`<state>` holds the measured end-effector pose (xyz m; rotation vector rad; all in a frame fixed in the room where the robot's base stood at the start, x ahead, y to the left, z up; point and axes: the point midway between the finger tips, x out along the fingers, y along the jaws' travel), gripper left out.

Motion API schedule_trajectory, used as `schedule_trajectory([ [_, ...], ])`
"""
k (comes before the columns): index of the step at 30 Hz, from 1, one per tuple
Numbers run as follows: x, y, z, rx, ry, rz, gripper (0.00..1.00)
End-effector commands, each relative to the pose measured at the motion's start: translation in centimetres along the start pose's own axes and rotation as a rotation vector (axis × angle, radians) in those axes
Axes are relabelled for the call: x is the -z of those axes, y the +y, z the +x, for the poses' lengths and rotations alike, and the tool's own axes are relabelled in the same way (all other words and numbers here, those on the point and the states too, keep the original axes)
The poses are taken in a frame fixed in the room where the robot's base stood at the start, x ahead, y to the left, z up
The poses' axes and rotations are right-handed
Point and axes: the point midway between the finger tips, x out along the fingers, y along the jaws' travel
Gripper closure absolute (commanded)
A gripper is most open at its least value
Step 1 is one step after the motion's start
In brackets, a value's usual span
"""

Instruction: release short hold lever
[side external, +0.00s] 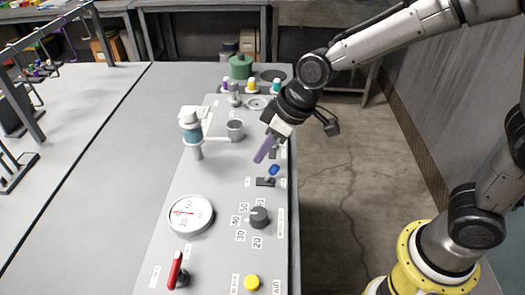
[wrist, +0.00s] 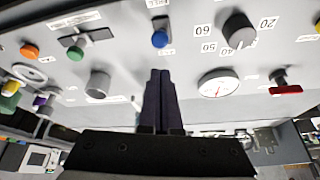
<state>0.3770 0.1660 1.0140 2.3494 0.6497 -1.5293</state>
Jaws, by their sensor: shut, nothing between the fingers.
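A short lever with a blue tip (side external: 273,170) stands on a small black base (side external: 265,182) near the right edge of the grey panel. Its blue tip (wrist: 160,39) shows just beyond my fingertips in the wrist view. A second lever on a black slotted base (wrist: 75,41), with a green tip (wrist: 75,54), is left of it in the wrist view. The labels are too small to tell which is the hold lever. My gripper (side external: 261,158) is shut and empty, above and slightly left of the blue tip, apparently apart from it. It also shows in the wrist view (wrist: 160,73).
A round gauge (side external: 190,214), black dial (side external: 259,217), red-handled valve (side external: 176,271) and yellow button (side external: 252,282) lie nearer on the panel. A grey cup (side external: 236,130), white-and-blue fixture (side external: 191,130) and bottles stand farther along. Open floor lies right of the panel.

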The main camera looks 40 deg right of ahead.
Motion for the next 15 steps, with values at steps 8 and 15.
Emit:
schedule_trajectory([
  [8,2.2,0.0,0.1,0.0,0.001,-0.001,1.0],
  [15,3.6,0.2,-1.8,-0.001,0.005,0.001,1.0],
])
